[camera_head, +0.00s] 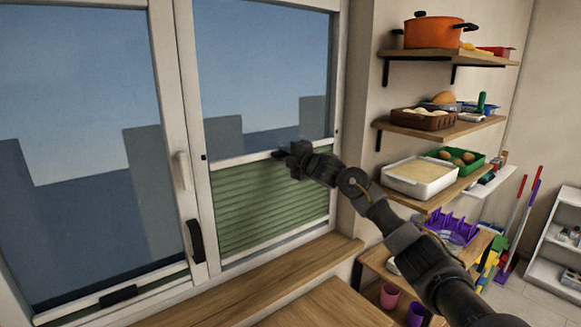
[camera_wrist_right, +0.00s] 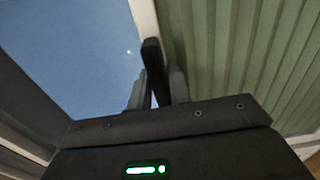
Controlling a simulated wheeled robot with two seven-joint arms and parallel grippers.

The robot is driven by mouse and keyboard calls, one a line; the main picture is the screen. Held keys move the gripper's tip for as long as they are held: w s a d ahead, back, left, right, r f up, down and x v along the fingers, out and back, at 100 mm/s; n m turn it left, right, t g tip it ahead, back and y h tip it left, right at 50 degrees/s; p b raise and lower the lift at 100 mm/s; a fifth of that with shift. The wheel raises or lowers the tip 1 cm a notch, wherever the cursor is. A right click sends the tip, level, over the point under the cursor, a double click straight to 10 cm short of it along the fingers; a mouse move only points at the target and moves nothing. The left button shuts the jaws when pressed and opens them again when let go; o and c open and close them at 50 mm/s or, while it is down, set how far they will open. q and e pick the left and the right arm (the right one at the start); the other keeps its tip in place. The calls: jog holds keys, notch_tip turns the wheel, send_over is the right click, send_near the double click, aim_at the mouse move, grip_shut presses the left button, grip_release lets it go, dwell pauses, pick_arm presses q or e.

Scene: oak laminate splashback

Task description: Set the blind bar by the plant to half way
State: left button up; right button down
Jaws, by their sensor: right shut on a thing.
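The right window pane has a green pleated blind (camera_head: 270,204) over its lower part. Its pale upper blind bar (camera_head: 238,160) sits roughly midway up the pane. My right gripper (camera_head: 284,155) is at this bar, shut on its black handle (camera_wrist_right: 151,58). In the wrist view the handle stands between the two grey fingertips of my right gripper (camera_wrist_right: 158,88), with the green pleats (camera_wrist_right: 240,60) to the right. The left pane has another bar with a black handle (camera_head: 118,294), low by the sill. No plant shows. My left gripper is not in view.
Shelves at right hold an orange pot (camera_head: 434,29), a brown basket (camera_head: 423,119) and a white tray (camera_head: 420,178). A wooden sill (camera_head: 250,277) runs below the windows. A black curved piece (camera_head: 195,240) juts from the middle frame. My right arm passes in front of the lower shelves.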

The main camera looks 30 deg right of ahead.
jog(key=shift+r+p, duration=0.4)
jog(key=shift+r, duration=1.25)
jog(key=c, duration=1.4)
grip_release()
jog(key=shift+f, duration=0.1)
jog(key=shift+s+d, duration=0.1)
jog(key=shift+s, duration=0.05)
jog(key=s+d+b, duration=0.1)
jog(key=s+b, duration=0.4)
jog(key=s, duration=0.5)
jog(key=shift+s+d, duration=0.25)
jog(key=shift+d, duration=0.05)
